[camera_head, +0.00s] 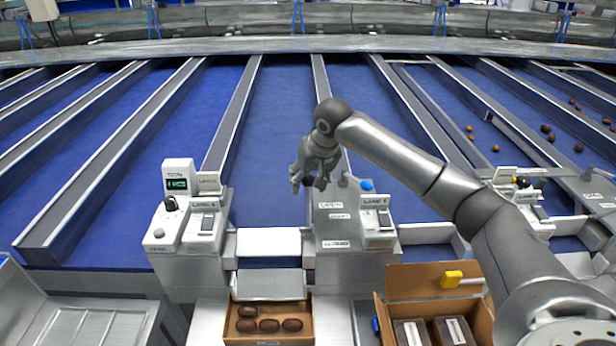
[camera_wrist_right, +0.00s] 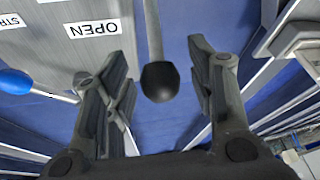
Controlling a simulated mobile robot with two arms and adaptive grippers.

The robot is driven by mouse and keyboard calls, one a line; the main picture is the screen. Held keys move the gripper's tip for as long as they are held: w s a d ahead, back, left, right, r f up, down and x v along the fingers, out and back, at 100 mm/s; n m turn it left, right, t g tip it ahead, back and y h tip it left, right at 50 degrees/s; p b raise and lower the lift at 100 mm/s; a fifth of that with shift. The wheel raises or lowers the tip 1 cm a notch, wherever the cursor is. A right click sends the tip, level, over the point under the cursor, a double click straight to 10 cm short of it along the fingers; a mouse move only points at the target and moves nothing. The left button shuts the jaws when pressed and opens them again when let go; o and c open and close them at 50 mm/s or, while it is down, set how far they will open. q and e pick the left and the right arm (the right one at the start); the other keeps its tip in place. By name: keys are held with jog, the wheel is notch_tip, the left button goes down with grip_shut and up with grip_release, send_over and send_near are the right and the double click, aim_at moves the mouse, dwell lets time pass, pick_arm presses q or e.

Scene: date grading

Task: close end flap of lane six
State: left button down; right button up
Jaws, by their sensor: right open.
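My right gripper (camera_head: 310,180) is open above the divider post at the end of a lane. In the right wrist view, its two fingers (camera_wrist_right: 168,85) stand on either side of a black knob (camera_wrist_right: 160,82) on a grey lever (camera_wrist_right: 153,30), with gaps on both sides. An OPEN label (camera_wrist_right: 95,28) is on the panel beside the lever; it also shows in the head view (camera_head: 330,205). A pale flap-like plate (camera_head: 268,242) lies at the end of the lane left of this post; its exact position is unclear. My left gripper is not in view.
A blue-knobbed lever (camera_head: 367,185) stands right of my gripper, near a lane-number box (camera_head: 377,219). A control box (camera_head: 177,205) with a green display stands left. Below are a carton of dates (camera_head: 268,338) and an open carton (camera_head: 424,282) with packs.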

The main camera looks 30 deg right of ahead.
jog(key=shift+f, duration=0.2)
jog(key=shift+c, duration=0.4)
grip_shut()
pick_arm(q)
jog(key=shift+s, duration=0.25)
